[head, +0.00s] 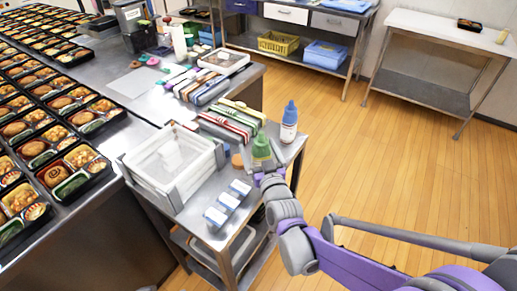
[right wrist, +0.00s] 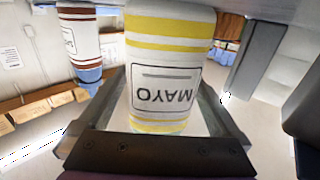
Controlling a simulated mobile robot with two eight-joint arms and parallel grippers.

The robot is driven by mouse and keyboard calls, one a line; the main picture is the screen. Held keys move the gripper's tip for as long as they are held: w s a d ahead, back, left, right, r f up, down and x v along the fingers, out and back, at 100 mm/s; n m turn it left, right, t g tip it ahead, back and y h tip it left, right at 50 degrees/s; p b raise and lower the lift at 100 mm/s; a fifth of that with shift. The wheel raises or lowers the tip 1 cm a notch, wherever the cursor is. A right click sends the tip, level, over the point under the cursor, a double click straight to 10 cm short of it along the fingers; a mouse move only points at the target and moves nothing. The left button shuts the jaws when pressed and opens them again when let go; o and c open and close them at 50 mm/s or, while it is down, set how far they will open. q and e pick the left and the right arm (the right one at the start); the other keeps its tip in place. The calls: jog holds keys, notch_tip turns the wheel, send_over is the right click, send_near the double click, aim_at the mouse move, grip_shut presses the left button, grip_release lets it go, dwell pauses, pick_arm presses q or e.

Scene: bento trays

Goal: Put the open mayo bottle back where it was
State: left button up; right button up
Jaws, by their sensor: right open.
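The mayo bottle (right wrist: 165,50) is white with yellow bands and a MAYO label, upside down in the right wrist view. It stands between the fingers of my right gripper (right wrist: 155,98), which is open around it. In the head view, a bottle with a green top (head: 262,146), which appears to be the mayo, stands on the steel cart (head: 208,181). My right gripper (head: 265,170) is right in front of it and hides its lower part. A blue-capped bottle (head: 289,122) stands beside it, also seen in the right wrist view (right wrist: 84,42). My left gripper is out of view.
Filled bento trays (head: 75,158) cover the left counter. The wooden floor (head: 380,150) to the right is clear.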

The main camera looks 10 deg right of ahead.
jog(key=s, duration=1.2)
jog(key=shift+d+p, duration=0.35)
jog(key=shift+d, duration=0.05)
dwell(0.7)
